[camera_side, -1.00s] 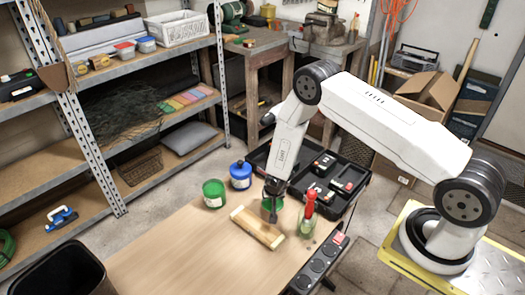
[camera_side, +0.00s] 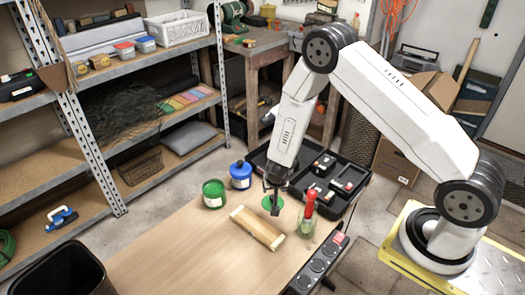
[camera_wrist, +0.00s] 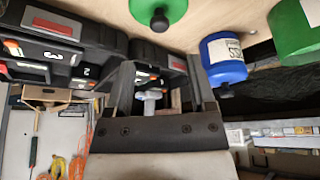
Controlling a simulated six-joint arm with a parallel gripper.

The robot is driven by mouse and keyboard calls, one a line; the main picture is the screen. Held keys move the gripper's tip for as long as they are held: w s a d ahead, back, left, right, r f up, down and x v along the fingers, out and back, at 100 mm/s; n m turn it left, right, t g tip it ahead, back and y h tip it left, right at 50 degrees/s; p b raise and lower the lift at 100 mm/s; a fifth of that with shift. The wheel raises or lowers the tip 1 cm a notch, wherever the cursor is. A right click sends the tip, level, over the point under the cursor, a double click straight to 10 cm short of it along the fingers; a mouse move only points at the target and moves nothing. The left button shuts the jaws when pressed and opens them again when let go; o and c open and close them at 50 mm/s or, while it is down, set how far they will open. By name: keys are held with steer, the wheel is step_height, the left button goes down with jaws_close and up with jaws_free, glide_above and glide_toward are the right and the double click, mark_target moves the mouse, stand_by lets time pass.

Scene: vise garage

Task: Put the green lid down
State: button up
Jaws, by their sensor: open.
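The green lid (camera_side: 267,203) lies flat on the wooden table near its far edge, partly hidden by my fingers in the side view. In the wrist view the lid (camera_wrist: 172,8) shows at the top edge with its black knob, clear of my fingers. My gripper (camera_side: 275,206) is open, over or just beside the lid in the side view. In the wrist view my gripper (camera_wrist: 160,72) has its fingers apart with nothing held between them. A green canister (camera_side: 213,192) with a white label stands to the left and looks open on top.
A blue lidded canister (camera_side: 240,178) stands behind the green one. A wooden block (camera_side: 257,228) lies in front of the lid. A glass jar with a red-handled tool (camera_side: 309,206) stands at right. A black case (camera_side: 345,186) and power strip (camera_side: 318,263) border the table.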

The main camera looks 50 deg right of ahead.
steer(key=shift+v, duration=1.75)
steer(key=s+a+r+n+t+y, duration=0.1)
steer(key=s+a+r+n+y, duration=0.15)
steer(key=r, duration=0.35)
steer(key=s+a+r+n+y, duration=0.1)
steer(key=a+r+n, duration=0.15)
steer(key=r, duration=0.35)
steer(key=s+r+n+g, duration=0.1)
steer(key=s+r+n, duration=0.2)
steer(key=s+r, duration=0.3)
steer(key=s, duration=0.5)
steer(key=shift+r+n+g, duration=0.35)
steer(key=shift+n+g, duration=0.05)
